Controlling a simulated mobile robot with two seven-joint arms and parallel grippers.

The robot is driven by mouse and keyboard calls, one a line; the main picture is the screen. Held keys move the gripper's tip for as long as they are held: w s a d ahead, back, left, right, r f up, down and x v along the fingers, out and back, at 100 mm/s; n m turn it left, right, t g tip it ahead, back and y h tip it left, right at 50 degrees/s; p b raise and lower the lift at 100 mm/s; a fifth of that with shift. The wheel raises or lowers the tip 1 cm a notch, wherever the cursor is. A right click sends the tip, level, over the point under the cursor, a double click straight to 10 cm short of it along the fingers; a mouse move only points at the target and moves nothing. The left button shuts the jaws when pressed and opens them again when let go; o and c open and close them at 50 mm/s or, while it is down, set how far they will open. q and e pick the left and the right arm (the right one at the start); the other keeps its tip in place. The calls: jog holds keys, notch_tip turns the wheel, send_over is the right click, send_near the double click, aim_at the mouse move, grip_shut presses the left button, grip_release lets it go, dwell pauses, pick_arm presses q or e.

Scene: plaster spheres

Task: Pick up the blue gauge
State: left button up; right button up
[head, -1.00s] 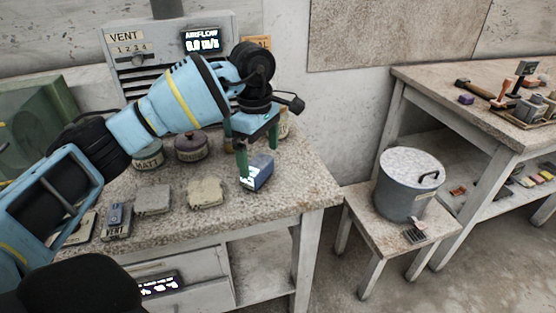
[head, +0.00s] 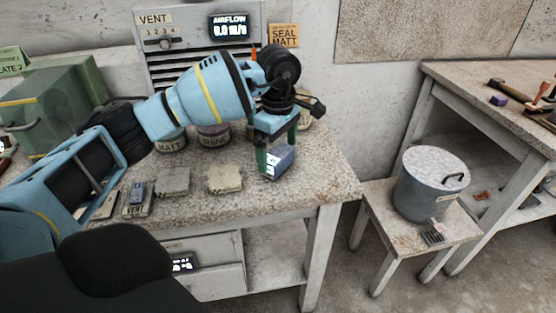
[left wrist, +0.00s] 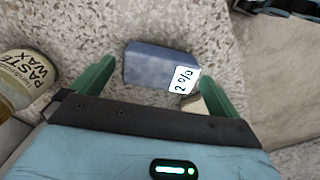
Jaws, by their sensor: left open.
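The blue gauge (head: 279,160) is a small blue block with a lit white display, standing on the speckled worktop near its right end. It also shows in the left wrist view (left wrist: 150,66), where its display reads something like "2 %". My left gripper (head: 277,158) has green fingers and comes down over the gauge from above. In the left wrist view the open fingers (left wrist: 157,85) lie to either side of the gauge, with gaps, and do not visibly touch it. My right gripper is in neither view.
A paste wax tin (left wrist: 22,80) stands left of the fingers in the wrist view. Matt (head: 170,140) and shine (head: 213,136) tins stand behind on the worktop (head: 310,190). Two plaster-like blocks (head: 224,179) and a small vent remote (head: 137,196) lie left of the gauge.

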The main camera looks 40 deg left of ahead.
pick_arm(q)
jog(key=shift+f, duration=1.45)
jog(key=c, duration=1.1)
jog(key=shift+r, duration=0.1)
jog(key=shift+r, duration=0.1)
jog(key=shift+r, duration=0.6)
notch_tip(320, 180, up, 2)
jog(key=shift+r, duration=0.15)
jog(key=s+d, duration=0.3)
jog(key=s, duration=0.4)
jog(key=s+d+r, duration=0.1)
jog(key=s+d, duration=0.2)
jog(key=s, duration=0.4)
jog(key=shift+s+d+b, duration=0.25)
jog(key=shift+d+b, duration=0.05)
jog(key=shift+d, duration=0.05)
